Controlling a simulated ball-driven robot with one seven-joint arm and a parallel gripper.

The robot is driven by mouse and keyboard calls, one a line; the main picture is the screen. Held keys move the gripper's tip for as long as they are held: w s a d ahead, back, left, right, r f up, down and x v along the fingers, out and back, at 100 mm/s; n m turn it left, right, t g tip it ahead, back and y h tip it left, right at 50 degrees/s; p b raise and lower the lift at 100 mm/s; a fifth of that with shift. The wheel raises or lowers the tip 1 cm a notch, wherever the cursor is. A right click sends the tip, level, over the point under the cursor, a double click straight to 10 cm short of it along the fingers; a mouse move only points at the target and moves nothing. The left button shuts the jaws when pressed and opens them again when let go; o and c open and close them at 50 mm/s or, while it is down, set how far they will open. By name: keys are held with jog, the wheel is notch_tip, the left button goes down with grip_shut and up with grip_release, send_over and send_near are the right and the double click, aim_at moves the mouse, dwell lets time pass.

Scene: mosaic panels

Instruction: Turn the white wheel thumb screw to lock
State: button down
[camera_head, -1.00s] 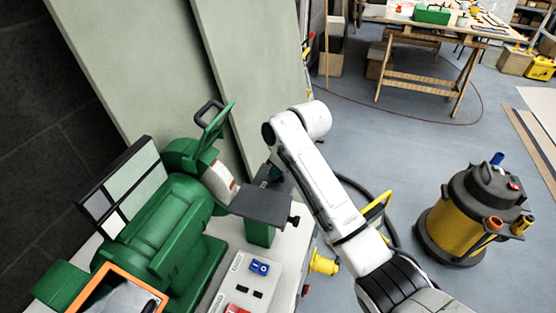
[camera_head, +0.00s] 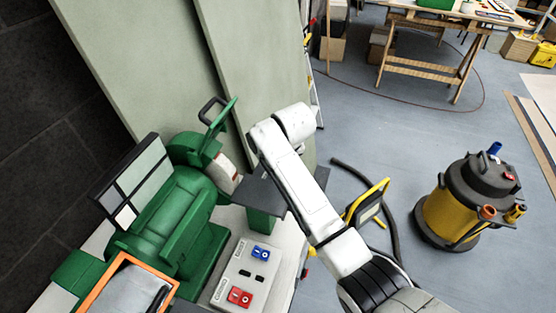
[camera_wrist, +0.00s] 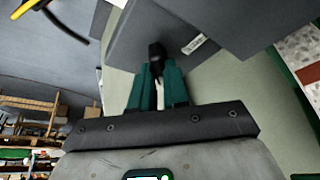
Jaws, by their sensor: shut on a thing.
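The green bench grinder (camera_head: 170,215) stands on the bench at left in the head view. Its whitish wheel (camera_head: 224,168) has a grey tool rest plate (camera_head: 255,197) beside it. In the wrist view the plate (camera_wrist: 140,32) lies above the fingers and a speckled wheel edge (camera_wrist: 302,45) shows at right. My gripper (camera_wrist: 158,78) has green fingers close together, shut on a black thumb screw (camera_wrist: 156,51) by the plate. In the head view my arm hides the gripper and the screw.
A control box (camera_head: 247,270) with a blue and a red switch sits in front of the grinder. A yellow and black vacuum (camera_head: 468,203) and its dark hose (camera_head: 385,195) are on the floor at right. Tall panels (camera_head: 145,60) stand behind. Open floor lies beyond my arm.

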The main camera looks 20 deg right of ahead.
jog(key=c, duration=1.1)
grip_release()
jog(key=shift+r, duration=0.1)
jog(key=b+v, duration=0.1)
jog(key=v, duration=0.9)
jog(key=shift+s+r, duration=0.2)
jog(key=shift+r, duration=0.05)
